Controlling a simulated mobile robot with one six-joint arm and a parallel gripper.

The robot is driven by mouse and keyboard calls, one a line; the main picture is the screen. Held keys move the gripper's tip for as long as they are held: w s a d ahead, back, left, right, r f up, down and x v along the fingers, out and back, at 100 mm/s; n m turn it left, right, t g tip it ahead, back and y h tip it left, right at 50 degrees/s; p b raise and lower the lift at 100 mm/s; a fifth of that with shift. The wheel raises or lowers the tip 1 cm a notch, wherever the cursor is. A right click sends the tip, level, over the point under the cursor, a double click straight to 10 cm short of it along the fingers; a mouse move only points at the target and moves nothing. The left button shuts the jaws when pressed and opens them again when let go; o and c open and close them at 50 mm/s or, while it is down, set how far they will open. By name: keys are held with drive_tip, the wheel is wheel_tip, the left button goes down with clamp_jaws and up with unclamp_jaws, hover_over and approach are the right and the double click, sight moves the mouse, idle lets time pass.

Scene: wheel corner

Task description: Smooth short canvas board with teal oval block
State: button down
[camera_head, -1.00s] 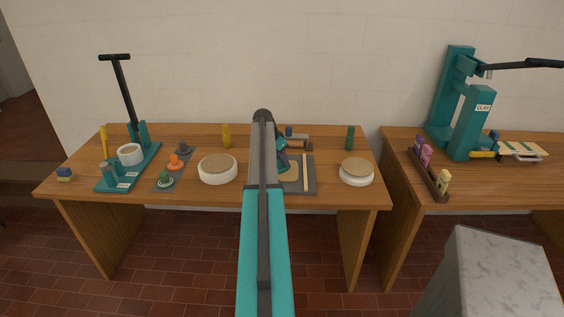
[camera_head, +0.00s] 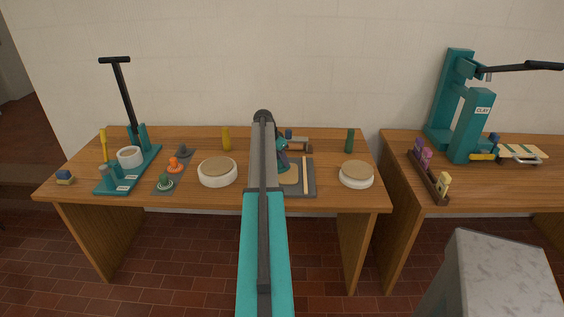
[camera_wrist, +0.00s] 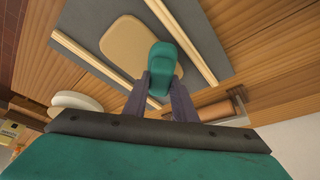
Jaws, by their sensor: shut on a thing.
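My gripper (camera_wrist: 161,88) is shut on the teal oval block (camera_wrist: 162,62) in the wrist view. The block's rounded end overlaps the right edge of a flat beige clay slab (camera_wrist: 128,46). I cannot tell whether the block touches the slab. The slab lies on a dark grey canvas board (camera_wrist: 215,38) between two pale wooden strips (camera_wrist: 183,42). In the head view the board (camera_head: 310,186) is partly hidden behind my arm, and the slab (camera_head: 290,189) shows only in part.
A wooden roller (camera_wrist: 214,110) lies in a holder beside the board. Round white-based discs stand left (camera_head: 217,172) and right (camera_head: 356,175) of it. A teal lever press (camera_head: 128,165) is at the left. A second table holds a teal clay press (camera_head: 470,120).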

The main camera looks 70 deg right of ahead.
drive_tip(key=shift+w+d, duration=0.3)
drive_tip(key=shift+d, duration=0.5)
drive_tip(key=shift+r+p, duration=0.95)
drive_tip(key=shift+r, duration=2)
